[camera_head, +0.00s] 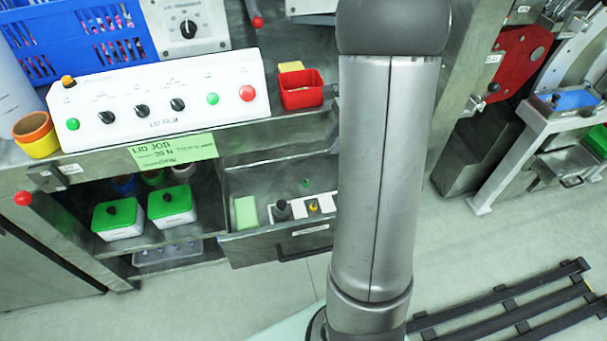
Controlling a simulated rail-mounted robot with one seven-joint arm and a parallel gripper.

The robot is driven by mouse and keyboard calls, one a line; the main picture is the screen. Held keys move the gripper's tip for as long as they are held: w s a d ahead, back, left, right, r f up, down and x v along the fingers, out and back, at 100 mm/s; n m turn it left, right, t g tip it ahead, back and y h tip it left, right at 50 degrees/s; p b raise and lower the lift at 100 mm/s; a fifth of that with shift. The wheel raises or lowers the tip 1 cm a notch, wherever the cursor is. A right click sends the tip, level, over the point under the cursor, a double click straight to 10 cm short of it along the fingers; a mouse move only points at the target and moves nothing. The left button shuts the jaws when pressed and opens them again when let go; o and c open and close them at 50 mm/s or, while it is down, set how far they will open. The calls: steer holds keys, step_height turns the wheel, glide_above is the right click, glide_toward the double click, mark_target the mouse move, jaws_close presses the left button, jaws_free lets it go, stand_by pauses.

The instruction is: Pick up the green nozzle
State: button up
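An open drawer (262,245) juts out below the counter. A small green piece (305,182) shows toward the back of the drawer and may be the green nozzle; it is too small to tell its shape. In the drawer there are also a dark grey piece (282,209), a yellow piece (314,206) on a white holder and a pale green block (246,212). My arm stands upright in front of the drawer's right side and hides what is behind it. My gripper is not in view.
A white control panel (150,108) with knobs and a red bin (301,92) stand on the counter. Two green-lidded boxes, one left (118,218) and one right (172,206), sit on the shelf left of the drawer. A dark slatted pallet (510,315) lies on the floor at right.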

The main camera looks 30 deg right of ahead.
mark_target(308, 180)
steer(key=b+x, duration=0.2)
steer(key=x, duration=1.3)
steer(key=shift+s+a+f, duration=0.1)
steer(key=shift+a+f, duration=0.15)
steer(key=shift+f, duration=0.05)
jaws_close()
